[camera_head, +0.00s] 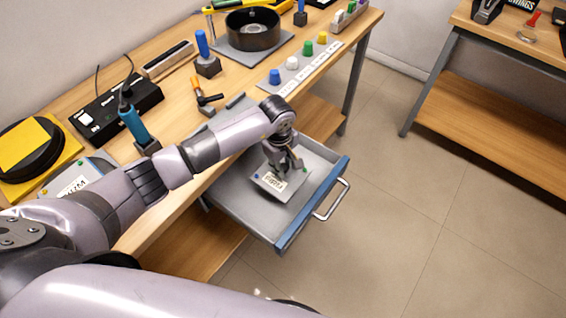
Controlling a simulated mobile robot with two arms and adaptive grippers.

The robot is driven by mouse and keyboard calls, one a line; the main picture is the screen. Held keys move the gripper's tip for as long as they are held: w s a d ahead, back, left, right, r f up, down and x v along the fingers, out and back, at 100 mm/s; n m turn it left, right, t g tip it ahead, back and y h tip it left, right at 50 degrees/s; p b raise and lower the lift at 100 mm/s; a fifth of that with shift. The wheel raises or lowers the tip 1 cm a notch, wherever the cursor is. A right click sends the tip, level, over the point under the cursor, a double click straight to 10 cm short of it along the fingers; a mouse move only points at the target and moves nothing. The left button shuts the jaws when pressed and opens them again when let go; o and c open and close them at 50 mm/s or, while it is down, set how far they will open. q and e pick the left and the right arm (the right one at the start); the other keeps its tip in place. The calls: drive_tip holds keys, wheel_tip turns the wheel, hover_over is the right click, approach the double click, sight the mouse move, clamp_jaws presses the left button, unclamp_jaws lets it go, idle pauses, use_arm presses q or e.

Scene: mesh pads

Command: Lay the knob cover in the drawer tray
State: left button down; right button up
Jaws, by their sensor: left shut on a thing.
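The drawer tray (247,208) is pulled out from under the bench. It is grey inside, with a blue front and a metal handle. My left gripper (284,170) reaches down into the tray and is shut on a flat grey piece with a white printed label, which I take to be the knob cover (270,186). The cover is within the tray's outline, label up and slightly turned. I cannot tell whether it touches the tray floor. The fingertips partly hide its far edge. My right gripper is not in view.
On the bench (180,100) are a strip of coloured knobs (307,62), a black round pan (252,30), a black power box (118,108), a blue-handled tool (133,124) and an orange-handled valve (203,97). Bare floor (400,210) lies right of the drawer.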

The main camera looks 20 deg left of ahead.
use_arm(q)
drive_tip(key=shift+f+b, duration=2.4)
drive_tip(key=shift+f, duration=0.55)
drive_tip(key=c, duration=1.3)
unclamp_jaws()
drive_tip(key=r, duration=0.8)
drive_tip(key=s+r, duration=0.1)
drive_tip(key=r, duration=0.3)
drive_tip(key=shift+a, duration=0.25)
